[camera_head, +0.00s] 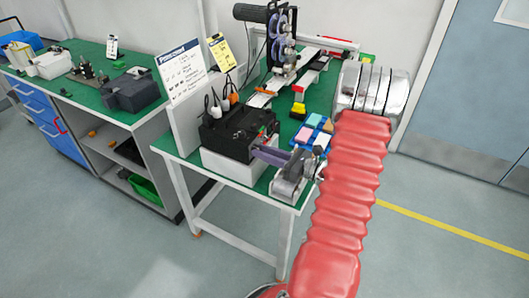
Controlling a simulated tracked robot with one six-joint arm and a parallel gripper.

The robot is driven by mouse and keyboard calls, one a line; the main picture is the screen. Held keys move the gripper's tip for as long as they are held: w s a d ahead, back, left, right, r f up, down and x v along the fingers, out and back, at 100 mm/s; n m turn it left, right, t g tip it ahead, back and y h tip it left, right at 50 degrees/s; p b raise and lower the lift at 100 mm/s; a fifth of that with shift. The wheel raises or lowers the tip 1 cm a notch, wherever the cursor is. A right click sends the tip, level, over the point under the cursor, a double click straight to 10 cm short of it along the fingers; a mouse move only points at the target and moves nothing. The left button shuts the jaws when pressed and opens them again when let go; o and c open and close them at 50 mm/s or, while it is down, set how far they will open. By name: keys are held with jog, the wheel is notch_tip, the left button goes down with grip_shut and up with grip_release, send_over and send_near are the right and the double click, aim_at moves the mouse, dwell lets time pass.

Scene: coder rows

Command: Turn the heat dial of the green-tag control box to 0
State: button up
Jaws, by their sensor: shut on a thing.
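The black control box (230,128) sits on a white block (232,168) near the front left of the green-topped bench. A small green and red detail (264,130) shows on its right side; I cannot read any tag. My gripper (258,152) reaches in from the right, its purple fingers against the box's right-hand face. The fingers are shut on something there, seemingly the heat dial. The dial and its marks are hidden by the fingers, so its setting cannot be read.
A blue tray with coloured blocks (312,133) and a yellow-and-black item (298,110) lie beyond my gripper. A white sign (182,72) stands left of the box. White and orange-tipped tools (217,108) stand behind it. A rail machine (283,50) fills the back.

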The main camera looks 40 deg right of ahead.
jog(key=shift+n, duration=0.4)
grip_shut()
jog(key=shift+f+n, duration=0.15)
jog(key=shift+n, duration=9.35)
jog(key=shift+a, duration=0.1)
jog(key=o, duration=0.6)
grip_release()
jog(key=shift+c, duration=0.2)
jog(key=shift+o, duration=0.6)
jog(key=shift+s, duration=0.1)
